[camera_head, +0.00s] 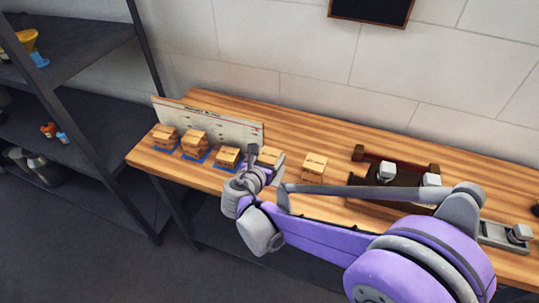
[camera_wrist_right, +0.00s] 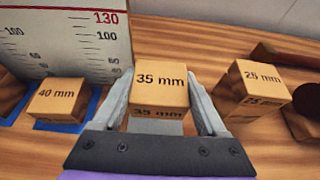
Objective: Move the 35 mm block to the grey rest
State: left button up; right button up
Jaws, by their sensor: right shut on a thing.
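The 35 mm block (camera_wrist_right: 161,84) is a small tan wooden block with its size printed on it. In the right wrist view it sits between the two fingers of my right gripper (camera_wrist_right: 164,97), which is shut on it. In the head view this block (camera_head: 269,154) shows partly behind the right gripper (camera_head: 263,172), at the right end of the white scale board. A pale grey patch (camera_wrist_right: 156,127) shows below the block; I cannot tell whether it is the grey rest. My left gripper is not in view.
The 40 mm block (camera_wrist_right: 57,99) stands on a blue pad to the left, with more blocks beyond. The 25 mm block (camera_wrist_right: 256,85) stands close on the right. The white scale board (camera_head: 210,120) is behind. A dark brown stand (camera_head: 395,172) is farther right.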

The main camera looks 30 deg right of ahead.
jog(key=shift+f+b, duration=1.8)
jog(key=shift+f, duration=0.65)
jog(key=o, duration=1.3)
jog(key=shift+o, duration=0.2)
jog(key=shift+r, duration=0.2)
jog(key=shift+r+p, duration=1)
jog(key=shift+r, duration=0.05)
jog(key=shift+r, duration=0.15)
jog(key=shift+r+p, duration=1.8)
jog(key=shift+r, duration=0.6)
